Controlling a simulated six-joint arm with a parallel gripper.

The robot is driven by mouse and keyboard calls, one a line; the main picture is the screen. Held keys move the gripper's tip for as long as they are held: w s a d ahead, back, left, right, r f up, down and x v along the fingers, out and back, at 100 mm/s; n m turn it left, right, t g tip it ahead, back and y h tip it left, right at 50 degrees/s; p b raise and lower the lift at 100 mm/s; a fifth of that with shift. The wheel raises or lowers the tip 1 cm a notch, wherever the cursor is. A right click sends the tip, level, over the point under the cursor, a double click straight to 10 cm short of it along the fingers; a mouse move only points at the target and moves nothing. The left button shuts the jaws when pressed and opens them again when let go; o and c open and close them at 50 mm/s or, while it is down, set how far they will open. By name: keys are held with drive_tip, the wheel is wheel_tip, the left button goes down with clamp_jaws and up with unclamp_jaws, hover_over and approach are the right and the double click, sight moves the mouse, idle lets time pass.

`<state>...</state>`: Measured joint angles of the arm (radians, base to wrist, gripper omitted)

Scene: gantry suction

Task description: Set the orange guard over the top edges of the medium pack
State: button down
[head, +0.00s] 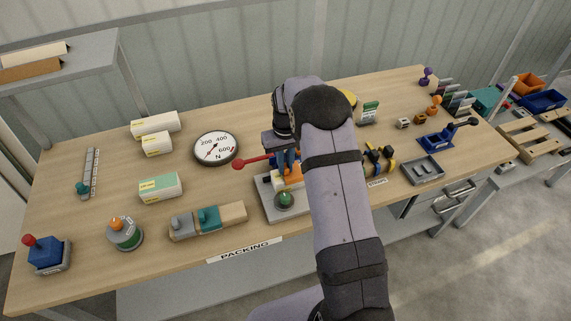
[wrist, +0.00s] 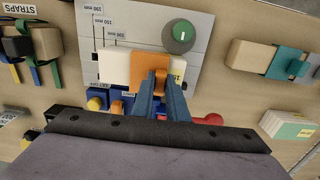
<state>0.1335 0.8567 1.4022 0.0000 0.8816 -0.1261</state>
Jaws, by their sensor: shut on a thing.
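The orange guard (wrist: 143,66) is between the blue fingers of my gripper (wrist: 160,85), which are shut on its upright part. It also shows below my gripper (head: 289,158) in the head view (head: 293,172). In the wrist view the guard lies across the middle of a cream pack (wrist: 116,68), whose ends show on both sides; I take this as the medium pack. The pack is on a grey plate (wrist: 215,20) with printed mm lines and a green knob (wrist: 180,35). I cannot tell whether the guard touches the pack or hovers just above it.
A red-knobbed lever (head: 238,164) sticks out left of the plate. Straps (head: 378,160) and a grey tray (head: 422,170) are to the right. My arm hides part of the bench.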

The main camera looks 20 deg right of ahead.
drive_tip(key=shift+f, duration=0.3)
drive_tip(key=c, duration=1.7)
unclamp_jaws()
drive_tip(key=shift+o, duration=0.2)
drive_tip(key=shift+r, duration=0.1)
wheel_tip(320, 180, up, 6)
drive_tip(key=b, duration=0.3)
drive_tip(key=shift+r, duration=0.6)
